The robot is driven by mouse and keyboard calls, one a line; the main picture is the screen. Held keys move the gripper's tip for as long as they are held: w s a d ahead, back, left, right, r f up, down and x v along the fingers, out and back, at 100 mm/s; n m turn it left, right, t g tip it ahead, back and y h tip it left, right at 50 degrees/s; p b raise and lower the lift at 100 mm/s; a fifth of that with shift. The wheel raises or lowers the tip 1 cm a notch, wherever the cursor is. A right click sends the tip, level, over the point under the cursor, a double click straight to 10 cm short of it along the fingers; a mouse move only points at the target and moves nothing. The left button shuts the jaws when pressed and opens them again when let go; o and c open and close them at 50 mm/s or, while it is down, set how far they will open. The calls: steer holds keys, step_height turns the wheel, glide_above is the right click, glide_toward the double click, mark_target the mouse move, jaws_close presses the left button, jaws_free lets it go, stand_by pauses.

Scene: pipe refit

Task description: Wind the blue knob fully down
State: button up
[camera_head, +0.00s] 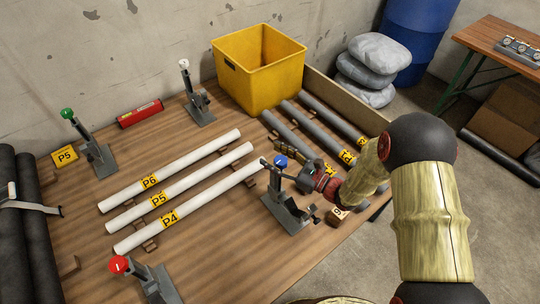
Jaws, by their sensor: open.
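The blue knob (281,161) tops a grey clamp stand (289,212) near the right front part of the wooden table. My gripper (299,176) is at the stand, right beside and just below the blue knob, reaching in from the right. I cannot tell whether a finger touches the knob or the stand. The jaws are open.
White pipes P6 (180,168), P5 (217,173) and P4 (213,204) lie left of the stand. Grey pipes (288,132) lie behind my arm. Similar stands carry green (67,114), white (184,63) and red (119,264) knobs. A yellow crate (260,75) stands at the back.

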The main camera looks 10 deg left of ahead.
steer(key=shift+x, duration=0.85)
steer(key=c, duration=0.3)
steer(key=c, duration=1)
steer(key=shift+c, duration=0.2)
